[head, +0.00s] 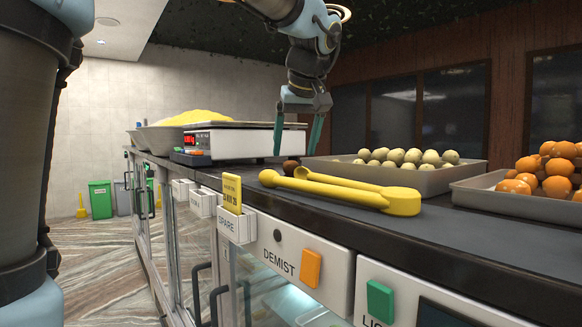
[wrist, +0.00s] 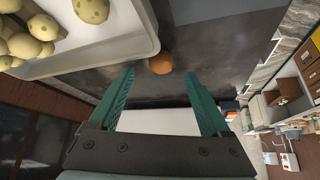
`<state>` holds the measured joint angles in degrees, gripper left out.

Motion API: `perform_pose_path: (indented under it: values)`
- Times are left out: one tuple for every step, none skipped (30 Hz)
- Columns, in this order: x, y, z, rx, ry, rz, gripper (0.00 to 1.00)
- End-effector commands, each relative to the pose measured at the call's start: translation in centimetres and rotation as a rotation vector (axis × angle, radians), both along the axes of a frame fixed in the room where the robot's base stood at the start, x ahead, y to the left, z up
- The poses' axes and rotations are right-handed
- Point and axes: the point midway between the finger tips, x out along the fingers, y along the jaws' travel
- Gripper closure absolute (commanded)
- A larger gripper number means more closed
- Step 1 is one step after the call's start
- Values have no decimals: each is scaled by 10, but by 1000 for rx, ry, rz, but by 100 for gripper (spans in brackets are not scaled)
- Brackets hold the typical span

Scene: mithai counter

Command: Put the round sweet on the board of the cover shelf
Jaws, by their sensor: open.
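The round sweet is a small brown ball (head: 290,167) on the dark counter, beside the front left corner of the tray of pale sweets. In the wrist view the sweet (wrist: 161,63) lies just beyond the fingertips, between their lines. My gripper (head: 296,153) points down above the counter near the sweet, with its two green fingers apart and nothing between them. The open fingers also show in the wrist view (wrist: 159,74). I cannot pick out the cover shelf or its board in either view.
A scale (head: 240,142) with a red display stands left of the sweet. Yellow tongs (head: 335,190) lie in front of it. A tray of pale sweets (head: 430,178) and a tray of orange sweets (head: 480,196) stand to the right. A yellow tag (head: 232,190) rises at the counter's front edge.

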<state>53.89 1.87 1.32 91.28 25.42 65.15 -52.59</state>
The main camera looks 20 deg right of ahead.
Motion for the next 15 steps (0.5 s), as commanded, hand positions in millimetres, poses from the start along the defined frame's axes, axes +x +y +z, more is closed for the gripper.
perform_pose_path:
  values:
    - [5, 1, -4, 4, 3, 2, 19]
    - [8, 1, -8, 4, 3, 2, 19]
    - [11, 1, -13, 4, 3, 2, 19]
    - [14, 1, -17, 3, 3, 2, 19]
    - [16, 0, -21, 3, 2, 1, 19]
    - [18, 0, -25, 4, 3, 1, 19]
    - [20, 0, -28, 3, 2, 1, 19]
    - [21, 0, -29, 2, 1, 0, 19]
    - [22, 0, -31, 2, 1, 1, 19]
    - [22, 0, -32, 2, 1, 1, 19]
    - [23, 0, -33, 1, 1, 1, 19]
    - [23, 0, -33, 1, 0, 1, 19]
    - [23, 0, -33, 1, 0, 1, 19]
    - [23, -1, -33, 1, 0, 1, 19]
    - [23, -1, -33, 1, 0, 1, 19]
